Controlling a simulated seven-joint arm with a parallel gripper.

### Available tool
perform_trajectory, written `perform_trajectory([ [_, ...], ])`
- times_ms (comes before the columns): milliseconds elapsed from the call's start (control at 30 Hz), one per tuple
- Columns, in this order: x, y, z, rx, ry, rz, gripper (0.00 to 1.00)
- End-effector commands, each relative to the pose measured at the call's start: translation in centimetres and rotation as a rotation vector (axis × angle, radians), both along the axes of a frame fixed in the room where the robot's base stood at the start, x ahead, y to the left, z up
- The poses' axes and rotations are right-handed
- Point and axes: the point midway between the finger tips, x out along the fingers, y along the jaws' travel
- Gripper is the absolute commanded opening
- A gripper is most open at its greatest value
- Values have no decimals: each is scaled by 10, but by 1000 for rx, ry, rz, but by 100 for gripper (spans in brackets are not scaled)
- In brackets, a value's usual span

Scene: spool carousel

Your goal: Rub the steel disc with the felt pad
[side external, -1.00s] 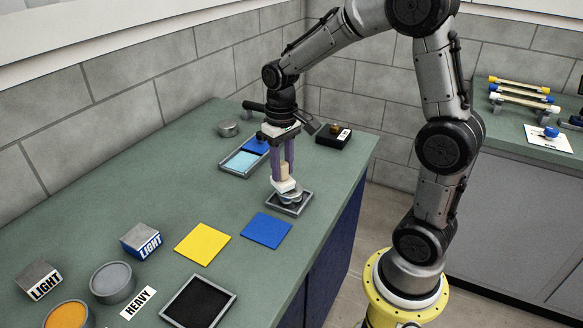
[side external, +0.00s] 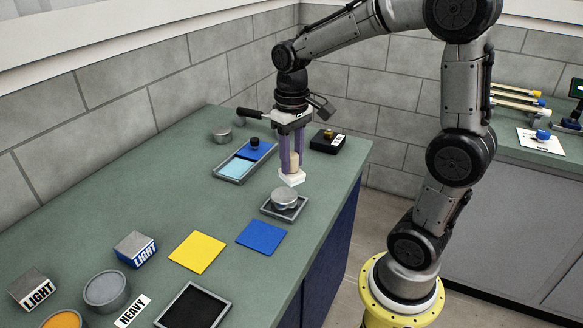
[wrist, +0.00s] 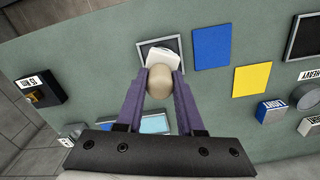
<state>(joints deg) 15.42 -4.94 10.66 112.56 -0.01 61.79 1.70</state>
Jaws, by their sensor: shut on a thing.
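My gripper (side external: 291,163) is shut on the tan handle of the felt pad, with one purple finger on each side. The pad's white block (side external: 291,178) hangs below the fingertips, roughly level. The steel disc (side external: 284,198) is a round grey piece seated in a small dark-grey square tray (side external: 289,218). The pad is above the disc and appears apart from it. In the wrist view the handle (wrist: 160,82) and white block (wrist: 163,60) are between and beyond the fingers; they hide the disc and part of the tray (wrist: 144,45).
A blue square (side external: 261,237) and a yellow square (side external: 197,252) lie flat in front of the tray. A two-part tray (side external: 236,170) with light-blue contents stands behind left, a black box (side external: 327,141) behind right. Blocks marked LIGHT (side external: 135,250) stand front left. The left middle counter is clear.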

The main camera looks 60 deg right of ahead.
Motion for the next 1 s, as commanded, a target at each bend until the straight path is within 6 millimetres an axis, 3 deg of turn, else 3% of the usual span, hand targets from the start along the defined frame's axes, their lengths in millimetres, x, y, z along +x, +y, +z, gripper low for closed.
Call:
perform_trajectory([
  [333, 0, 0, 28, -1, -2, 0, 0],
  [1000, -6, -6, 31, 3, 9, -31, 0],
])
